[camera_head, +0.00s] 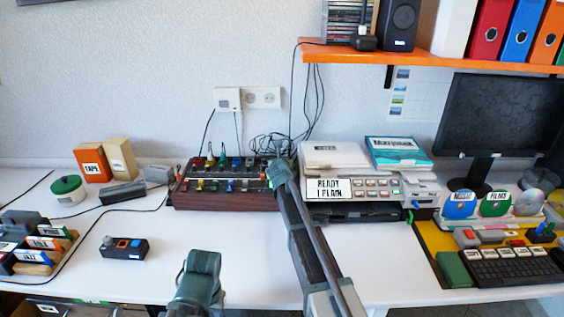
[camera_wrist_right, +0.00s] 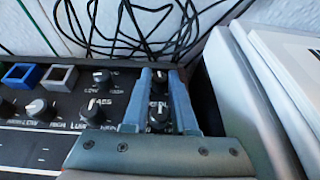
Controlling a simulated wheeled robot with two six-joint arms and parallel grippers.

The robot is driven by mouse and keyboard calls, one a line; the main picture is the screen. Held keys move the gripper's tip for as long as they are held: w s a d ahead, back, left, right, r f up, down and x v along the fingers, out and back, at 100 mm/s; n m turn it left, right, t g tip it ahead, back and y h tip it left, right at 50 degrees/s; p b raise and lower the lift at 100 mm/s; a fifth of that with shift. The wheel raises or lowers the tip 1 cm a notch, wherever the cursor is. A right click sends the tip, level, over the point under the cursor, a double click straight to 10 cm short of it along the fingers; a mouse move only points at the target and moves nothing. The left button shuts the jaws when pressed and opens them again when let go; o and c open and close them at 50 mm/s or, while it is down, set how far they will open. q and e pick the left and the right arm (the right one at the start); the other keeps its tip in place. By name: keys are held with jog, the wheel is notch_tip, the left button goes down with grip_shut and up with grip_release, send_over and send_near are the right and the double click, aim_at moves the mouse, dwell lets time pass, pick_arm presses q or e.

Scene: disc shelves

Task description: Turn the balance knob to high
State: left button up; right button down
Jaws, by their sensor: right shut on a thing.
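The dark mixer with wood-coloured sides (camera_head: 225,201) stands against the wall at the back of the desk. My right gripper (camera_head: 282,168) reaches its right end. In the right wrist view its two blue-grey fingers (camera_wrist_right: 160,74) are closed about a small dark knob (camera_wrist_right: 160,77) in the far right corner of the panel. That knob's label and pointer are too hidden to read. A second knob (camera_wrist_right: 158,116) with a partly covered label shows nearer, between the fingers. A bass-labelled knob (camera_wrist_right: 92,113) is to the left. My left gripper (camera_head: 200,270) is low in the head view; its fingers cannot be made out.
A pale device (camera_head: 335,157) stands close at the mixer's right, beside my right gripper. Black cables (camera_wrist_right: 140,25) hang behind the mixer. A small control box (camera_head: 124,247) lies at the front left. The desk in front of the mixer is mostly clear.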

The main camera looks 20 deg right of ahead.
jog(key=shift+a+m+h, duration=0.15)
jog(key=shift+m+h, duration=0.35)
jog(key=shift+g, duration=0.3)
jog(key=shift+m+h, duration=0.3)
jog(key=c, duration=1)
grip_release()
